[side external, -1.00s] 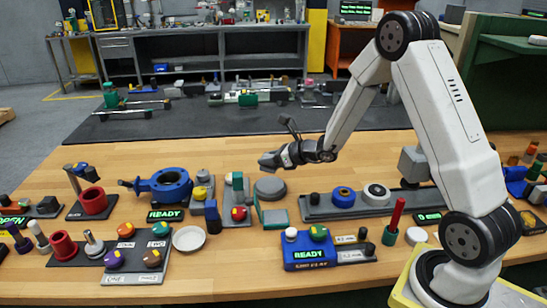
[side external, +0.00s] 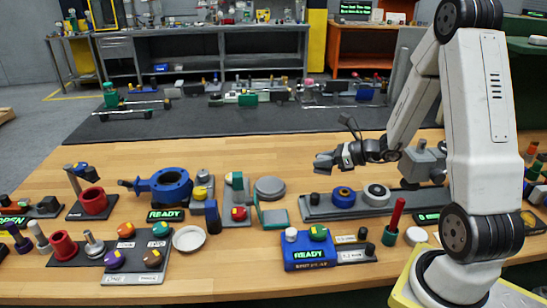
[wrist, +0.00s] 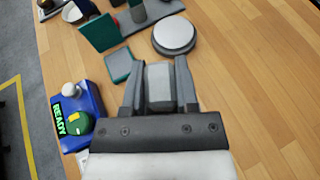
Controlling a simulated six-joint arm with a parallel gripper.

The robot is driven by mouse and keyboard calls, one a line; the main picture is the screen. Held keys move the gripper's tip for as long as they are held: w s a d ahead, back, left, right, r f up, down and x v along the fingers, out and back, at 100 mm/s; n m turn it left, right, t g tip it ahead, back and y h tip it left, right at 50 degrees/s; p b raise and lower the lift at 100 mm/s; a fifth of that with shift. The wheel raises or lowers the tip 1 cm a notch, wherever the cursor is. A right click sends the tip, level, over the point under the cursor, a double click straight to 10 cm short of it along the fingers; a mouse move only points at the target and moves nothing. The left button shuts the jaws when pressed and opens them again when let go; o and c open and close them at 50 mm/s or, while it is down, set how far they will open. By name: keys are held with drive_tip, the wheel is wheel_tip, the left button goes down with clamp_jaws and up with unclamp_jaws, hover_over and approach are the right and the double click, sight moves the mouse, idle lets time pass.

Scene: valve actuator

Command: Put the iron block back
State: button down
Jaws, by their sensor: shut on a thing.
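My gripper (wrist: 158,92) is shut on a light grey block, the iron block (wrist: 158,82), which sits between its two fingers in the wrist view. In the side view my gripper (side external: 326,161) points left and is held above the table, over the left end of a long grey base (side external: 345,207). The block is hard to tell apart from the fingers there. On the base stand a small dark cylinder (side external: 314,198), a blue ring (side external: 343,194) and a pale ring (side external: 376,195). A grey fixture (side external: 424,165) at the base's right end is partly hidden by my arm.
A round grey disc (side external: 270,188) sits left of the base; it also shows in the wrist view (wrist: 174,34). A blue READY box (side external: 309,254) with a green knob (side external: 318,232) is in front. A red post (side external: 396,215) stands right. Wood behind the base is bare.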

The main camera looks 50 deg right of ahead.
drive_tip(key=shift+s+d+r+y, duration=0.1)
drive_tip(key=shift+s+y, duration=0.05)
drive_tip(key=shift+s, duration=0.6)
drive_tip(key=shift+s+r+y, duration=0.1)
drive_tip(key=shift+s+y, duration=0.05)
drive_tip(key=shift+s, duration=0.55)
drive_tip(key=w+d+f, duration=0.3)
drive_tip(key=w+f, duration=0.1)
drive_tip(key=w, duration=0.5)
hover_over(300, 184)
drive_tip(key=s, duration=0.1)
drive_tip(key=f, duration=0.4)
drive_tip(key=shift+s+a+f, duration=0.15)
drive_tip(key=shift+a+f, duration=0.05)
drive_tip(key=shift+a, duration=0.1)
drive_tip(key=shift+w+d+f, duration=0.2)
drive_tip(key=shift+w+f, duration=0.2)
drive_tip(key=shift+f, duration=0.05)
drive_tip(key=shift+w+d+f, duration=0.1)
drive_tip(key=shift+w+f, duration=0.15)
drive_tip(key=shift+f, duration=1.6)
drive_tip(key=shift+f, duration=0.1)
